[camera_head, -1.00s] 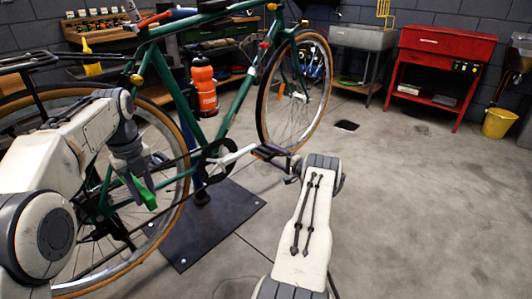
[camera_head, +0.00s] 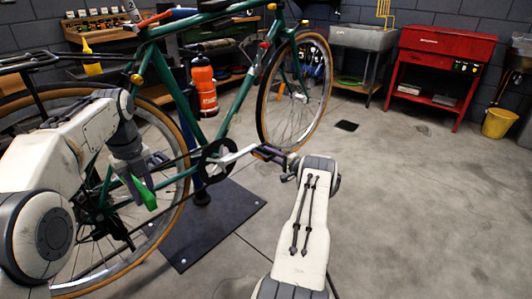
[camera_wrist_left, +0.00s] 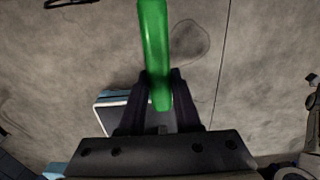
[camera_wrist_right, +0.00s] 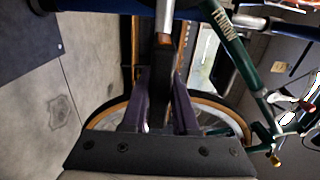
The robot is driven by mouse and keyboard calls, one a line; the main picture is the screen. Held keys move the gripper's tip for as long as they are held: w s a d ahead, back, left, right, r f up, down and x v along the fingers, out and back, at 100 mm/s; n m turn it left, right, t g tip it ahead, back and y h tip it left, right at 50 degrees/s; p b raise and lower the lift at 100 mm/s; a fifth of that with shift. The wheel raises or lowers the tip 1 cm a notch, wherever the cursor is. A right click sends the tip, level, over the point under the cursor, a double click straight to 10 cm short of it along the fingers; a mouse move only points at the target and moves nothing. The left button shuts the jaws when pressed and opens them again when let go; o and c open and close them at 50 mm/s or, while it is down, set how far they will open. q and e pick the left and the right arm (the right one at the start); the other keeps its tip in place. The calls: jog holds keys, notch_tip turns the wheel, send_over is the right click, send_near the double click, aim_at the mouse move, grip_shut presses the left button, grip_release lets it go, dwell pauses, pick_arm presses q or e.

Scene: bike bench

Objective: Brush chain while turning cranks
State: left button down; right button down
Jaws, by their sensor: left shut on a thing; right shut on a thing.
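The green bicycle (camera_head: 235,100) is held on a stand with its rear wheel at the left. Its white crank arm (camera_head: 234,157) points right from the dark chainring (camera_head: 214,160) to a dark pedal (camera_head: 266,151). My right gripper (camera_head: 288,162) is shut on the pedal; the right wrist view shows the dark pedal (camera_wrist_right: 162,80) between its fingers. My left gripper (camera_head: 137,180) is shut on the green brush (camera_head: 148,193), beside the rear wheel near the chain's lower run. The brush handle (camera_wrist_left: 154,45) fills the left wrist view's centre. The bristles, and whether they touch the chain, cannot be made out.
A dark stand plate (camera_head: 210,230) lies under the bicycle. A red cabinet (camera_head: 442,60), a grey sink (camera_head: 362,38) and a yellow bucket (camera_head: 498,122) stand at the back. The floor at the right is clear.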

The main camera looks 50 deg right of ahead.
pick_arm(q)
jog(key=shift+f, duration=0.35)
dwell(0.4)
pick_arm(e)
jog(key=shift+r, duration=0.1)
